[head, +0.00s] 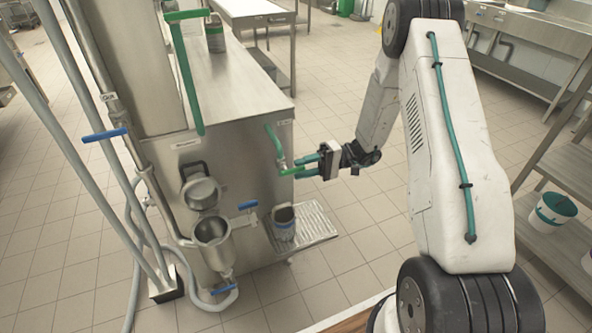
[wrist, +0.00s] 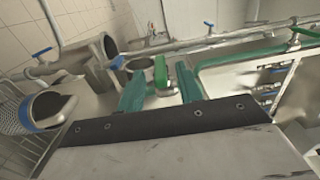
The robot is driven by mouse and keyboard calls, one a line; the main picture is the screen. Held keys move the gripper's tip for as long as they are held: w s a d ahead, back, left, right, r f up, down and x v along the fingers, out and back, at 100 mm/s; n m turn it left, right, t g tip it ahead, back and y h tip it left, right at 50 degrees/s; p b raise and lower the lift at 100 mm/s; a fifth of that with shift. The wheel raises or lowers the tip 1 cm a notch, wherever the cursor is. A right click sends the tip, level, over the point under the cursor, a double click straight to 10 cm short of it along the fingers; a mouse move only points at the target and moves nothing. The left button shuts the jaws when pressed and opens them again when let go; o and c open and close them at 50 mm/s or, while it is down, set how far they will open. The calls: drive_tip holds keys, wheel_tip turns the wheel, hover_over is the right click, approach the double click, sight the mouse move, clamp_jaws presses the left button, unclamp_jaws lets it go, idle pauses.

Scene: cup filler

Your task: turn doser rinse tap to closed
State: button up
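A small tap with a green lever (head: 292,171) sits on the right side of the steel machine, below a green hose; which tap is the doser rinse tap cannot be read from labels. My gripper (head: 308,167) is right beside this lever, its green fingers pointing left at it. In the wrist view the green lever (wrist: 160,72) stands upright between the two spread fingertips of my gripper (wrist: 160,88). The fingers look open, with gaps on both sides of the lever. Whether either finger touches it cannot be told.
Blue-handled taps show on the left pipe (head: 104,135), beside the steel pot (head: 212,240) and below it (head: 222,290). A cup (head: 284,224) stands on the drip grate (head: 316,222). A long green lever (head: 190,85) hangs on the machine.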

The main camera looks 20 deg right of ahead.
drive_tip(key=shift+d, duration=2.2)
